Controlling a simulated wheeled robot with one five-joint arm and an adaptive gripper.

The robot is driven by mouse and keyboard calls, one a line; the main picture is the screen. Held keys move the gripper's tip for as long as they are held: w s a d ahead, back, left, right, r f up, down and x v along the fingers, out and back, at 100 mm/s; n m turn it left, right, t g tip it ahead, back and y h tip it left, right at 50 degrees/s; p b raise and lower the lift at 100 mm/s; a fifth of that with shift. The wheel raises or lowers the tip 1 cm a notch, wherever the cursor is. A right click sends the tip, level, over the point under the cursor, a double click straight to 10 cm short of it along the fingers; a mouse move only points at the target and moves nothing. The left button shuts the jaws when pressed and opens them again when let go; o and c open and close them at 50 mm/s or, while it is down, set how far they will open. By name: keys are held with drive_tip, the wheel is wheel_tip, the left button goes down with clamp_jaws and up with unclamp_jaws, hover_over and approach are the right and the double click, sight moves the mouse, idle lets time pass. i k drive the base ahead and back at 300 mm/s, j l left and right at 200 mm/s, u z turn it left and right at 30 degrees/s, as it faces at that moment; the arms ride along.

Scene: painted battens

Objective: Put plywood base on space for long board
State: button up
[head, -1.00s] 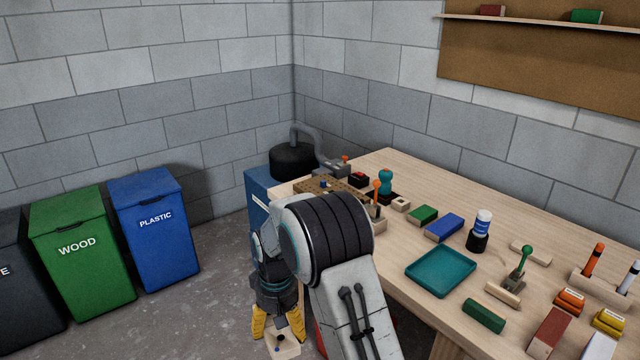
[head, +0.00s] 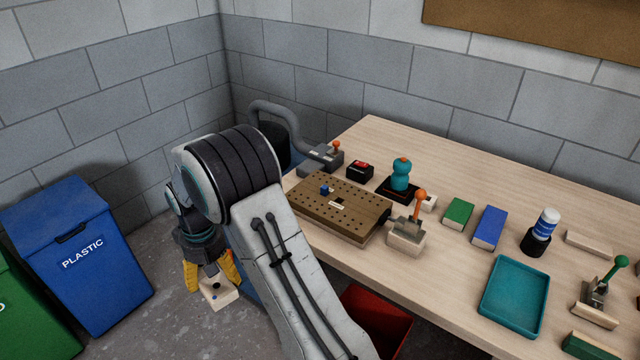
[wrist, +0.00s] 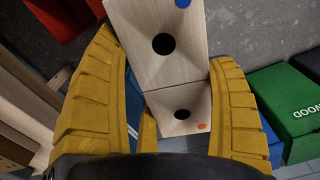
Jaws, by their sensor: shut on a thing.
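My gripper (head: 211,276) has yellow fingers and hangs off the table's left end, above the concrete floor. It is shut on the plywood base (head: 219,297), a pale wooden piece. In the wrist view the plywood base (wrist: 150,62) sits between the two yellow fingers. It shows two dark round holes, a seam across it, a blue spot and an orange spot. The fingers hide part of its sides. I cannot make out which place is the space for the long board.
The workbench (head: 390,150) stands to the right. A perforated brown board (head: 365,215) lies near its left end, beside an orange-handled clamp (head: 410,230). A teal tray (head: 514,295) is farther right. A blue plastic bin (head: 85,255) stands left; a red bin (head: 375,320) is below the bench.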

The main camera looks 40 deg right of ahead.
sight(352, 206)
drive_tip(key=i+u, duration=0.15)
drive_tip(key=i, duration=0.4)
drive_tip(key=i+l+u, duration=0.1)
drive_tip(key=i, duration=0.5)
